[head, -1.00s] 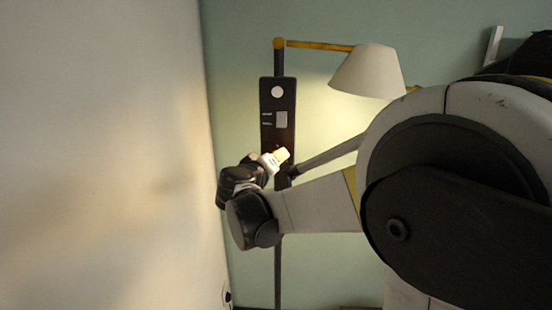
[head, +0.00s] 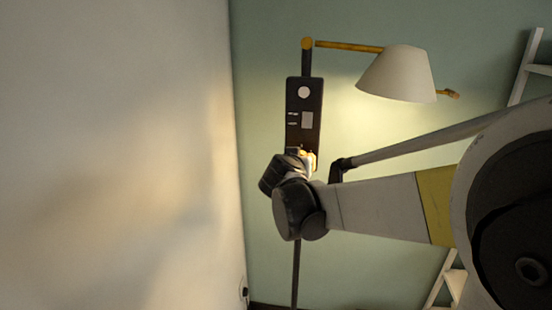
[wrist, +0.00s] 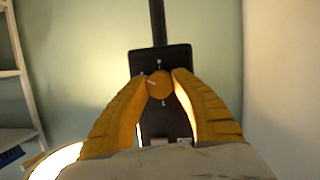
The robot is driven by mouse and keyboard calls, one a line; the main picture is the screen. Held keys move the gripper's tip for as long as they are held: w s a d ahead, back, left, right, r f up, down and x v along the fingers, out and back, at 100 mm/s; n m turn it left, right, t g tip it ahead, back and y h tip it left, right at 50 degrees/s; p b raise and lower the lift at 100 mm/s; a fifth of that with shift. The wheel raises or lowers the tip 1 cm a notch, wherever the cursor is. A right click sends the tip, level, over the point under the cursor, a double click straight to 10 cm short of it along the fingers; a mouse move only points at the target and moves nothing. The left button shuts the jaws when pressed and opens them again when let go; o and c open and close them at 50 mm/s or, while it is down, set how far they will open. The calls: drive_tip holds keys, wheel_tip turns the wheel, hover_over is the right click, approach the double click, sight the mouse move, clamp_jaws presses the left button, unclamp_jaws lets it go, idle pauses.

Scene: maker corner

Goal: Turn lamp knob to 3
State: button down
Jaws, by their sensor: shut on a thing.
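The lamp's dark control panel (head: 304,112) is upright on a thin pole, with a round white disc near its top. My gripper (head: 308,160) is at the panel's lower end in the head view, where it hides the knob. In the wrist view the round orange knob (wrist: 159,86) sits on the panel (wrist: 150,60) between the two yellow fingers of my gripper (wrist: 159,88), which is shut on it. A faint pointer line on the knob slants toward the upper left of that picture. Small light marks surround it; their numbers are too small to read.
The white lamp shade (head: 398,75) hangs right of the panel on a yellow arm (head: 348,47), and is lit. A pale wall (head: 120,150) stands close on the left. A white shelf frame (head: 524,65) is at the far right.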

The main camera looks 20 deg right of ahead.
idle(0.4)
drive_tip(key=c, duration=1)
unclamp_jaws()
drive_tip(key=v, duration=1.2)
drive_tip(key=s+a+f+n+g+y+b, duration=0.1)
drive_tip(key=s+f+b, duration=0.5)
drive_tip(key=f, duration=0.6)
drive_tip(key=s+a+f+n+g+y+b, duration=0.2)
drive_tip(key=s+a+f+y+b, duration=0.3)
drive_tip(key=f+b, duration=0.4)
drive_tip(key=s+a+f+n+g+y+b, duration=0.1)
drive_tip(key=s+a+f+b, duration=0.4)
drive_tip(key=f, duration=1.1)
drive_tip(key=shift+s+f+n+y+b, duration=0.1)
drive_tip(key=shift+s+n+y+b, duration=0.8)
drive_tip(key=shift+s+n+b, duration=0.4)
